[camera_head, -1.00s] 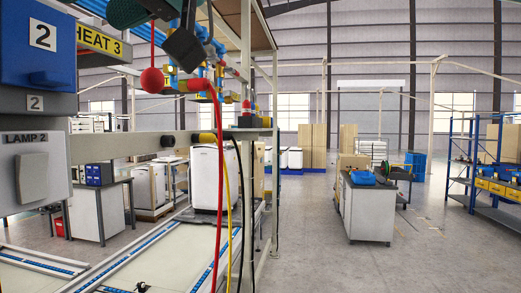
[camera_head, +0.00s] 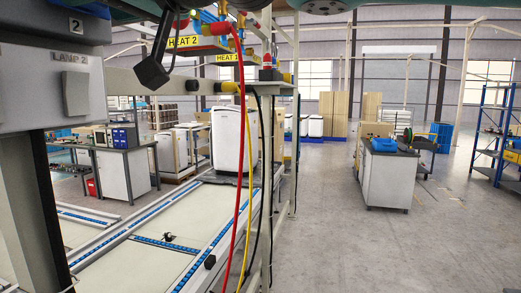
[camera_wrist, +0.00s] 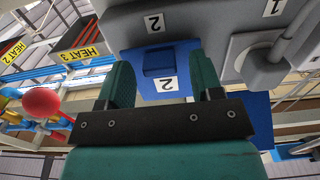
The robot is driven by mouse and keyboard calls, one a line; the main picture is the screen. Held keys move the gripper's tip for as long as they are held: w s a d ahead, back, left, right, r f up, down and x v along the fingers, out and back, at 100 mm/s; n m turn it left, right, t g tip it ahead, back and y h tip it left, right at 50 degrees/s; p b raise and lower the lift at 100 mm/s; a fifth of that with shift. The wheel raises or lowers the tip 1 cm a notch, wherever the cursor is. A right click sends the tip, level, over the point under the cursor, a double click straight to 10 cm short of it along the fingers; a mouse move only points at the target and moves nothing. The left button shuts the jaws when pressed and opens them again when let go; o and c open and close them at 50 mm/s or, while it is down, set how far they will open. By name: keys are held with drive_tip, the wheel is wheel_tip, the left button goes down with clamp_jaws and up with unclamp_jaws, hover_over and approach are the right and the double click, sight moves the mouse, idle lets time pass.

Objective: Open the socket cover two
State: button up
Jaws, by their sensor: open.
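The blue socket cover two (camera_wrist: 172,60), with a raised blue tab and a white "2" label, shows upside down in the wrist view. It sits on a grey housing that has another "2" label. My gripper (camera_wrist: 161,72) is open, its two teal fingers on either side of the cover's front. I cannot tell whether they touch it. The cover looks closed. In the head view only a blue edge of it (camera_head: 88,8) shows at the top left, above the grey box (camera_head: 40,35) labelled "2".
A grey "LAMP 2" switch (camera_head: 75,86) is below the socket. A red ball (camera_wrist: 41,102), pipes and "HEAT" signs (camera_wrist: 78,54) are beside the gripper in the wrist view. Red and yellow hoses (camera_head: 240,150) hang at centre. Open floor lies to the right.

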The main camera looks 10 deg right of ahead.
drive_tip(key=b+v, duration=0.6)
drive_tip(key=v, duration=1.2)
drive_tip(key=w+f+m+h, duration=0.1)
drive_tip(key=w+f+h, duration=0.1)
drive_tip(key=f, duration=0.6)
drive_tip(key=w+d+f+m+h+p, duration=0.1)
drive_tip(key=w+f+m+h, duration=0.1)
drive_tip(key=f, duration=0.6)
drive_tip(key=shift+d+m+h, duration=0.3)
drive_tip(key=shift+h, duration=0.2)
